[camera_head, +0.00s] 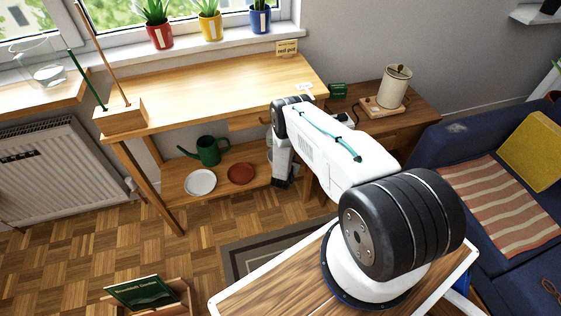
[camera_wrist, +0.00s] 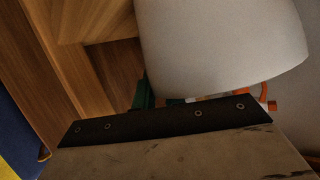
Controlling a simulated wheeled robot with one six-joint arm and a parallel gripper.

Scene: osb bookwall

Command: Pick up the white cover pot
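My gripper (camera_head: 283,178) hangs at the far end of my white arm, pointing down at the right end of the wooden bench. Its fingers are too small and covered to tell apart. In the wrist view, a large plain white rounded body (camera_wrist: 222,40) fills the upper right, with a curved lower edge. It may be the white cover pot, but I cannot be sure. A dark riveted strip and a pale scuffed surface cross the bottom of that view, and I cannot tell what they belong to. I cannot make out a white cover pot in the head view; my arm hides part of the scene.
The wooden bench (camera_head: 210,85) has a mostly clear top. A watering can (camera_head: 208,150), white saucer (camera_head: 200,182) and reddish saucer (camera_head: 241,173) are on its lower shelf. A cream canister (camera_head: 396,87) stands on the side table (camera_head: 415,118). A blue sofa (camera_head: 445,145) is at right.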

